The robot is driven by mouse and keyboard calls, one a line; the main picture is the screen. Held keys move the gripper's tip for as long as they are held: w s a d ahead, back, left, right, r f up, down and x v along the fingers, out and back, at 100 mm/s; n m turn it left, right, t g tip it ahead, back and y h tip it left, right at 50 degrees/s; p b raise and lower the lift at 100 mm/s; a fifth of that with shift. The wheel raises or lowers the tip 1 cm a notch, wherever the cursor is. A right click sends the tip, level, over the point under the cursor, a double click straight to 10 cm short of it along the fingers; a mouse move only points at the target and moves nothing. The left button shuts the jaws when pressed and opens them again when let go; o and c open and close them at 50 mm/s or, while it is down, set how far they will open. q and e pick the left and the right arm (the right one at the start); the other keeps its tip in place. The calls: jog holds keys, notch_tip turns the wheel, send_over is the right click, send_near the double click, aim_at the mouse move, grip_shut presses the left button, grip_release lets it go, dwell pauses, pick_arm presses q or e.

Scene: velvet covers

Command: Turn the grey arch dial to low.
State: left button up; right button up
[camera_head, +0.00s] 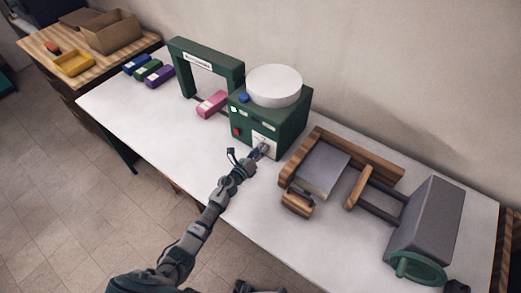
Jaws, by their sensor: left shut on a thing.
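A green box machine (290,123) with a round white top (274,86) stands at the middle of the white table. Its front has a pale panel (257,139) at the lower right, with a small grey dial (265,145) on it. My left gripper (262,151) reaches up to this panel from the front and is shut on the dial. The fingers cover much of the dial, so its pointing direction and any low mark are too small or hidden to read. My right gripper does not show clearly.
A green arch frame (207,47) and a pink block (212,104) stand left of the machine. A wooden device (355,150) with a grey block and a green handwheel (418,268) fills the right. The table's front left is clear.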

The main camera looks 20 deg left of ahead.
pick_arm(q)
jog(key=shift+a+r+n+p, duration=0.1)
jog(key=shift+n+p, duration=0.2)
jog(key=shift+n, duration=1.3)
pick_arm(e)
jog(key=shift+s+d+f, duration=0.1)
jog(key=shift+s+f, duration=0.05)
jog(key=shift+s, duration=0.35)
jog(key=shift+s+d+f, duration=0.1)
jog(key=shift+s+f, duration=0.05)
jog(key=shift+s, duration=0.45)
pick_arm(q)
jog(key=o, duration=1.1)
jog(key=shift+n, duration=0.3)
jog(key=shift+o, duration=0.2)
jog(key=shift+a, duration=0.1)
jog(key=v, duration=1.2)
jog(key=shift+w, duration=0.1)
jog(key=shift+f, duration=0.2)
